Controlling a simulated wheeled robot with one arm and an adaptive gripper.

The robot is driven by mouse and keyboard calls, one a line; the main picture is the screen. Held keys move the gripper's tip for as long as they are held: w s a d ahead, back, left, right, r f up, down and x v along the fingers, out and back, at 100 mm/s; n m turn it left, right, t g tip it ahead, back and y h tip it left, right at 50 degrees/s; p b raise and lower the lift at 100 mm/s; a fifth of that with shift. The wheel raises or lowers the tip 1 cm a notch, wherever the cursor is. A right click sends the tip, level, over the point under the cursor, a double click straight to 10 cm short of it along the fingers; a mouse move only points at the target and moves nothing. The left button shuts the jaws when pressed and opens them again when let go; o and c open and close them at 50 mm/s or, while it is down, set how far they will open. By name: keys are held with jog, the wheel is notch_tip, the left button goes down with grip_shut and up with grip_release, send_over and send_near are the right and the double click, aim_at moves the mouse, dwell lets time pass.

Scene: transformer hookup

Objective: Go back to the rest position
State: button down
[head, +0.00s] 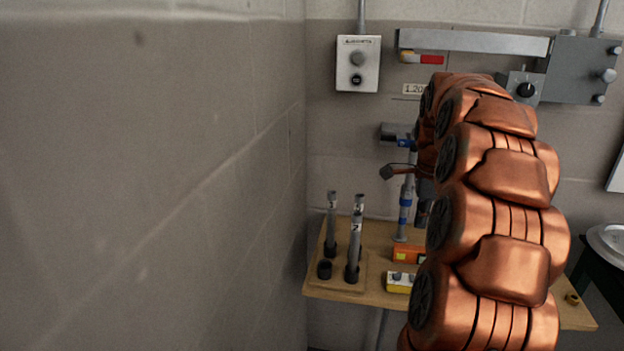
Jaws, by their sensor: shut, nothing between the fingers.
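My copper-coloured arm rises from the bottom right, arches over and bends down above the wooden bench (340,291). My gripper (422,214) shows only as a dark part below the arm's end, mostly hidden behind the arm links. It is shut and points down, with nothing seen in it. It is just right of a grey and blue upright post (404,208); I cannot tell whether they touch.
Several grey tubes (354,250) stand in a holder on the bench's left. An orange box (408,254) and a yellow box (399,282) lie near its middle. A switch box (358,64) and a grey panel (578,70) hang on the back wall. A block wall (150,180) fills the left.

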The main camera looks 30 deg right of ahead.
jog(key=s+a+r+n+g+p, duration=0.1)
jog(key=s+a+n+p, duration=0.15)
jog(key=a+n, duration=0.7)
jog(key=s+a+r+n+p, duration=0.15)
jog(key=s+a+n, duration=0.25)
jog(key=a, duration=1)
jog(key=s+a+f+n+p, duration=0.2)
jog(key=s+a+n, duration=0.3)
jog(key=s, duration=0.3)
jog(key=s+a+f+n+g+p, duration=0.1)
jog(key=s+a+n+p, duration=0.1)
jog(key=s+a+n, duration=0.4)
jog(key=s+n, duration=0.1)
jog(key=s, duration=0.2)
jog(key=shift+a+f+g+y, duration=0.3)
jog(key=shift+f, duration=0.05)
jog(key=shift+n, duration=0.25)
